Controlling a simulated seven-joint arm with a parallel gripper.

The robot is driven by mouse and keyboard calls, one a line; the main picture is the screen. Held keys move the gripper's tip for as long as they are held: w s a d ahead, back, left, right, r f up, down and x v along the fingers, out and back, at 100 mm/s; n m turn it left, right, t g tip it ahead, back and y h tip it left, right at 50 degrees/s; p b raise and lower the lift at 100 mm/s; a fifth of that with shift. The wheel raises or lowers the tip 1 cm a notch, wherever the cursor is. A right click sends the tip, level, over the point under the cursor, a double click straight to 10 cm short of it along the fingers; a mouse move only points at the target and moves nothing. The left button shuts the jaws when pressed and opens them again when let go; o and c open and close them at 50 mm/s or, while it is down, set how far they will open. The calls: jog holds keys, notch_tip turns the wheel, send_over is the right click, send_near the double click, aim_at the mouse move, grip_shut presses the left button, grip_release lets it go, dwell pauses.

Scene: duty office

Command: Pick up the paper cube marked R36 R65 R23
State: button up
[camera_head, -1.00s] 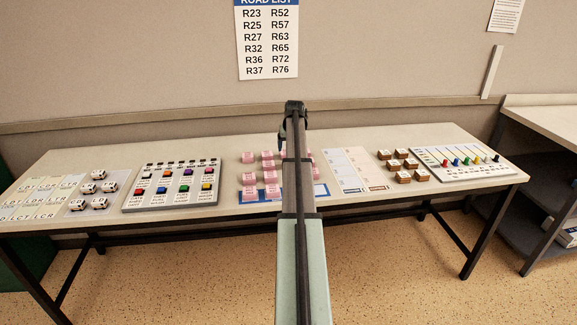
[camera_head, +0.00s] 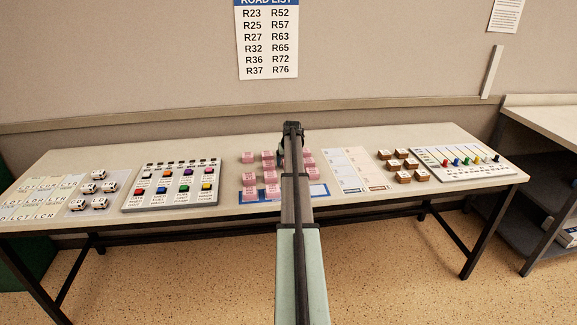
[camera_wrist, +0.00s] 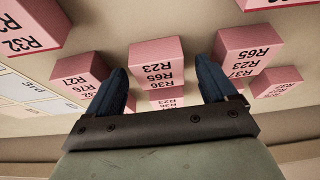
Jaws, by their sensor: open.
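Pink paper cubes with printed road numbers stand in a group at the middle of the table; one of them is the left front cube (camera_head: 249,179). In the wrist view, a pink cube (camera_wrist: 157,54) whose lettering reads R23, R65 and R36 lies between the fingers of my open gripper (camera_wrist: 166,82). Nothing is held. I cannot tell whether the fingertips are beside this cube or still above it. In the head view my gripper (camera_head: 292,145) is over the cube group, and my arm hides part of the group.
Other pink cubes stand close by on both sides, such as the R65 R23 cube (camera_wrist: 246,46) and the R27 R76 cube (camera_wrist: 80,73). The colored-block board (camera_head: 130,203) is left of the group. Brown blocks (camera_head: 403,177) are to the right. The table's back strip is clear.

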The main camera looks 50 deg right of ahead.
jog(key=shift+c, duration=0.4)
jog(key=c, duration=1.1)
jog(key=shift+o, duration=0.2)
jog(key=shift+r, duration=0.1)
